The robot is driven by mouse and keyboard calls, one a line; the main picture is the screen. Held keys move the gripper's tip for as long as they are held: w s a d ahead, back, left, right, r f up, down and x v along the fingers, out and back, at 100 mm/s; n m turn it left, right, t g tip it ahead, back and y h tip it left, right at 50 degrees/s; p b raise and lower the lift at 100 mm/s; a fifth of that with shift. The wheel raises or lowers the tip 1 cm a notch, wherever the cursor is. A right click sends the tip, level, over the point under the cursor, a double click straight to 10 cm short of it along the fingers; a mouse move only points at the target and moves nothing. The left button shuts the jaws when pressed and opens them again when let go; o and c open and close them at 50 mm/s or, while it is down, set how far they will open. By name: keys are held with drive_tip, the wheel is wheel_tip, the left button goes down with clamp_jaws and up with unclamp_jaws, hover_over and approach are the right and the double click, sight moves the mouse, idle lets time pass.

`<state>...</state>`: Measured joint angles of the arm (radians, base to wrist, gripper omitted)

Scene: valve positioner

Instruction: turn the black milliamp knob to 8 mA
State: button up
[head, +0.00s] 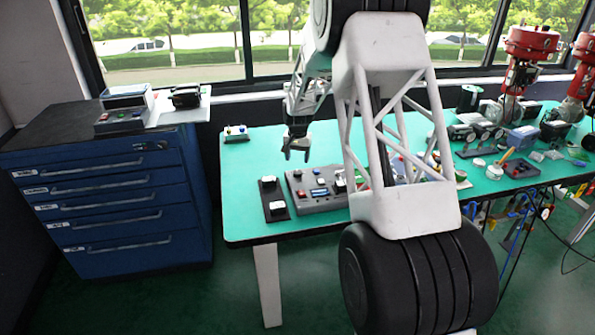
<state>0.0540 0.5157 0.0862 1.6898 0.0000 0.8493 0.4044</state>
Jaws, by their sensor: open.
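A grey control box (322,204) lies on the green table, with red and white buttons and a small blue display (319,192). A dark knob-like shape (340,186) shows at its right, partly hidden by my arm. I cannot tell for sure that it is the milliamp knob, and no scale or pointer can be read. My gripper (296,155) points down above and behind the box's left part. Its two fingers are apart with nothing between them, and it appears clear of the box.
A black plate (285,215) with two switches lies left of the box. A small device (236,132) sits at the table's back left corner. Tools, gauges and red-topped valves (532,42) crowd the right side. A blue drawer cabinet (110,235) stands at left. The table's front left is clear.

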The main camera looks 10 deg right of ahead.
sight(298, 171)
drive_tip(key=shift+f, duration=3.15)
drive_tip(key=c, duration=0.9)
